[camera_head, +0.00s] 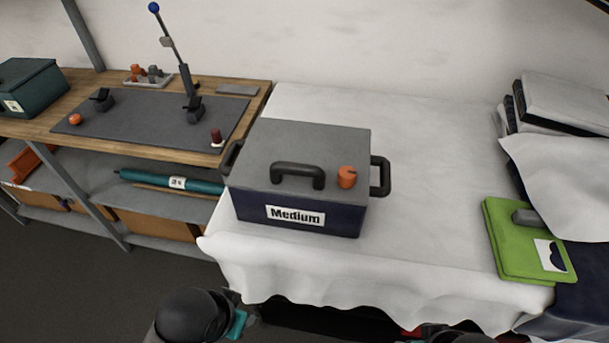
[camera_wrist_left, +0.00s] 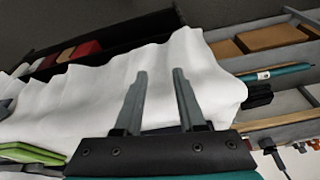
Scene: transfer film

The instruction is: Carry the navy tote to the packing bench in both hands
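The navy tote (camera_head: 332,217) stands upright on a white-draped table (camera_head: 440,150), near its left end. It has a grey lid with a black handle and an orange knob, a "Medium" label, and dark side handles at left (camera_head: 231,158) and right (camera_head: 380,176). A wooden bench (camera_head: 262,98) with a dark mat adjoins on the left; I cannot tell whether it is the packing bench. My left gripper (camera_wrist_left: 159,72) is open and empty, in front of the white cloth. My right gripper shows only as a red-and-dark edge at the bottom (camera_head: 415,332); its fingers are hidden.
A green case (camera_head: 510,243) and stacked dark-and-white items (camera_head: 565,104) occupy the table's right end. On the bench are a dark teal box (camera_head: 32,86) and a lever stand (camera_head: 187,80). A teal roll (camera_head: 165,182) lies on the shelf below. The table's middle is clear.

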